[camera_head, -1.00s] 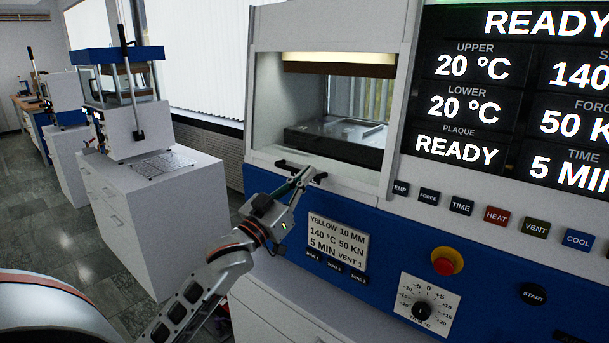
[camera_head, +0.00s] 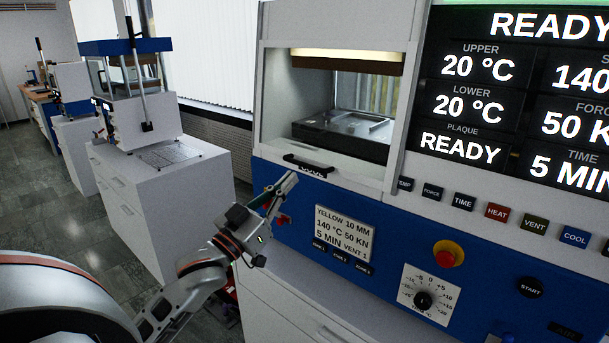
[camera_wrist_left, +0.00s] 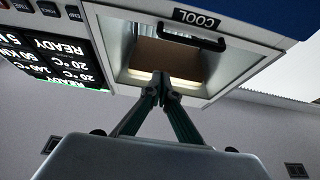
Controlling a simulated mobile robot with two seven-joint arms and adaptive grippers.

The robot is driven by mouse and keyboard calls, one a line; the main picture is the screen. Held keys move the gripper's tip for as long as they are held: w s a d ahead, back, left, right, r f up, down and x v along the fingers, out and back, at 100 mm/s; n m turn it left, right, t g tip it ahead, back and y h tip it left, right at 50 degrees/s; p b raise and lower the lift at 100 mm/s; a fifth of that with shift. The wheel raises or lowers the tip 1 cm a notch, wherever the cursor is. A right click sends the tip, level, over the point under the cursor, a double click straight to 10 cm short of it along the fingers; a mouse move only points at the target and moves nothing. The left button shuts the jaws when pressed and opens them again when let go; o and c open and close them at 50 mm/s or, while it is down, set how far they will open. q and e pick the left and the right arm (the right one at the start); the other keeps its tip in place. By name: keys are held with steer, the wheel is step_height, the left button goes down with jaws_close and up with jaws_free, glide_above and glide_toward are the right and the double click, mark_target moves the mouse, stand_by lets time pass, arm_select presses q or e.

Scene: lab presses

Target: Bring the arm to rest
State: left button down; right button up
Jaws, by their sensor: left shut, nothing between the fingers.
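My left gripper (camera_head: 288,182) is shut and empty, in front of the press's blue front panel. Its fingertips are just below and left of the black door handle (camera_head: 304,163), apart from it as far as I can tell. The handle also shows in the wrist view (camera_wrist_left: 190,40), beyond the fingertips. My right gripper is in neither view.
A white cabinet (camera_head: 160,210) with another press stands left; open floor (camera_head: 60,215) lies beyond.

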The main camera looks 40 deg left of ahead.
arm_select(q)
steer(key=shift+s, duration=0.15)
steer(key=s+d+f+g, duration=0.1)
steer(key=d+f+g, duration=0.25)
steer(key=f, duration=0.95)
steer(key=s+d+f+g, duration=0.2)
steer(key=d+f, duration=0.2)
steer(key=f, duration=0.9)
steer(key=s+d+f+m+g, duration=0.1)
steer(key=s+d+f+g, duration=0.1)
steer(key=s+d+f, duration=0.2)
steer(key=s+d+f+m+g, duration=0.1)
steer(key=s+d+f, duration=0.4)
steer(key=f, duration=0.5)
steer(key=s+d+f+m+g, duration=0.1)
steer(key=s+d+f+g, duration=0.2)
steer(key=s+f, duration=0.3)
steer(key=shift+s+d+f+h, duration=0.35)
steer(key=shift+d+f+h, duration=0.05)
steer(key=shift+d+f, duration=0.55)
